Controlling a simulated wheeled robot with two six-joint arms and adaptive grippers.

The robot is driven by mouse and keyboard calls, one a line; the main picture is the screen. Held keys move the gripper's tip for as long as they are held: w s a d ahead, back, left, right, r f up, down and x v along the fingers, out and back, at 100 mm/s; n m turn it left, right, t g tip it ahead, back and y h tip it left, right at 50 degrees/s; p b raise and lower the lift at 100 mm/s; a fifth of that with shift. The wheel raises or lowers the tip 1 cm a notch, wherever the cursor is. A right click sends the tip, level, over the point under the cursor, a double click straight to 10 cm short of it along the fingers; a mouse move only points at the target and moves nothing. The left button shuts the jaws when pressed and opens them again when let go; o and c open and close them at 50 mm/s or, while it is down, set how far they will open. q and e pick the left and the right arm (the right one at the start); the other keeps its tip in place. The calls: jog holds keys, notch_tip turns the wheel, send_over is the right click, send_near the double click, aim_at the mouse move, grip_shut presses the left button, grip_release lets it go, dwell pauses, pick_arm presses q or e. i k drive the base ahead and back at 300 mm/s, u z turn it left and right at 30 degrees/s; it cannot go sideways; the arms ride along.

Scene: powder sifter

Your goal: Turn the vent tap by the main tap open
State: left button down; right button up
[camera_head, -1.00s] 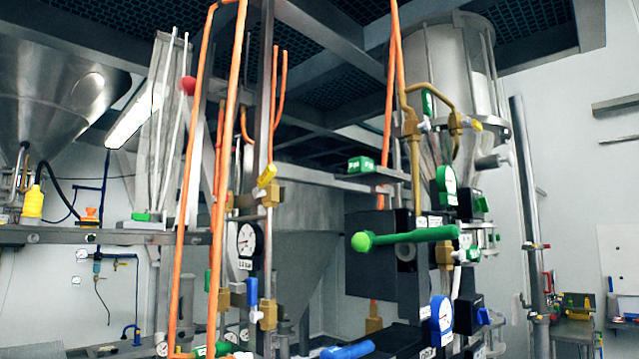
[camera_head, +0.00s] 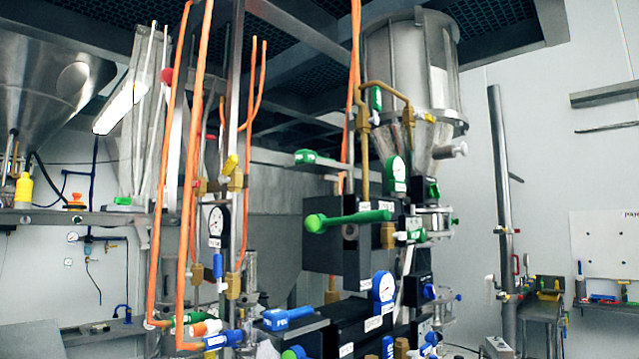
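A long green lever (camera_head: 348,220) with a round knob at its left end is mounted on a dark block in the centre. It lies nearly level. Beside it on the right is a small tap with a green and white handle (camera_head: 410,236). Another small green-handled tap (camera_head: 376,99) sits on the brass pipe above. No label that I can read says which one is the vent tap. Neither of my grippers is in view.
Orange pipes (camera_head: 190,180) stand upright on the left, with a yellow-handled tap (camera_head: 230,164) and a gauge (camera_head: 216,222). A blue lever (camera_head: 288,314) and a blue gauge (camera_head: 383,287) are lower down. A workbench (camera_head: 610,306) stands far right.

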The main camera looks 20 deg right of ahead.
aim_at(229, 165)
jog(key=z, duration=0.95)
jog(key=i, duration=0.4)
jog(key=u, duration=0.05)
